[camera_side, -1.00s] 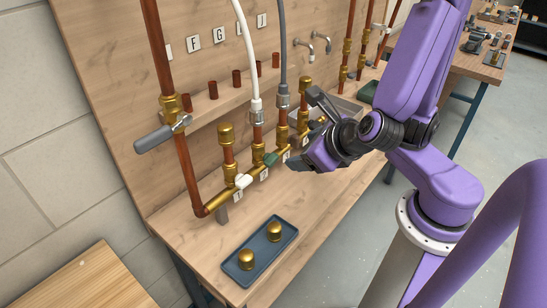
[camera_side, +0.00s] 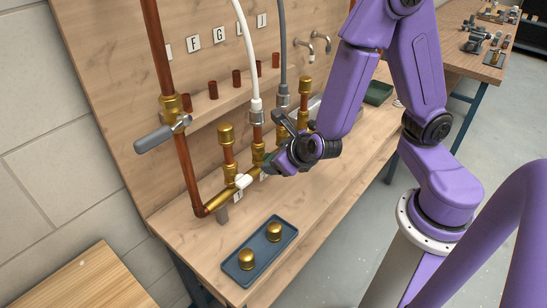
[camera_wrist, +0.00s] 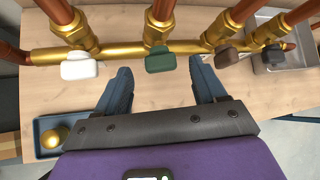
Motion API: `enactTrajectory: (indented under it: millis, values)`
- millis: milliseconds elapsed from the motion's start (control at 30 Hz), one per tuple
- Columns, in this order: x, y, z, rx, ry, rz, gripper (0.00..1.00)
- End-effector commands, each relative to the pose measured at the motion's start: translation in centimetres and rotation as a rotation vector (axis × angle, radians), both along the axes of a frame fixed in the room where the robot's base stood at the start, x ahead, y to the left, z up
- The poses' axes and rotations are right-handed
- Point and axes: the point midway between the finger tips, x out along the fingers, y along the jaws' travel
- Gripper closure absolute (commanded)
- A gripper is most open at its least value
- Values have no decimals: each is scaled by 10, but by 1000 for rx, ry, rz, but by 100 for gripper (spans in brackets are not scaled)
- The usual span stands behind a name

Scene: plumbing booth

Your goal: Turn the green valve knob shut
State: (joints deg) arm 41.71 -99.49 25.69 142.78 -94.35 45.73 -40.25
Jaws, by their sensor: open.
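The green valve knob (camera_wrist: 159,60) sits on the brass manifold (camera_wrist: 120,51), below a brass branch, and is centred in the wrist view. My gripper (camera_wrist: 161,76) is open and empty. Its two blue-grey fingers point toward the manifold, one to each side of the green knob, with clear gaps between. Their tips appear just short of the knob; contact does not show. In the side view my gripper (camera_side: 272,168) is close to the manifold and largely hides the green knob.
A white knob (camera_wrist: 79,66) is left of the green one. A brown knob (camera_wrist: 225,57) and a dark knob (camera_wrist: 272,54) are to the right. A blue tray (camera_side: 236,275) with two brass caps lies on the bench. A grey-handled valve (camera_side: 160,136) is on the left pipe.

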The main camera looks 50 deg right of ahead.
Motion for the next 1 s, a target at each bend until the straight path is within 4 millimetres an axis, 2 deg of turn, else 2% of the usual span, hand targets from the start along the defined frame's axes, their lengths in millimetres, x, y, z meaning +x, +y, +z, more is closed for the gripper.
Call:
enactTrajectory:
  millis: [300,667,833,867,1000]
  values:
    - [20,-6,-18,1,1,-2,30]
    - [22,-7,-20,1,0,-1,30]
    - [21,-6,-20,1,0,-1,82]
    - [21,-6,-20,1,0,-1,86]
    - [22,-7,-20,6,-1,0,86]
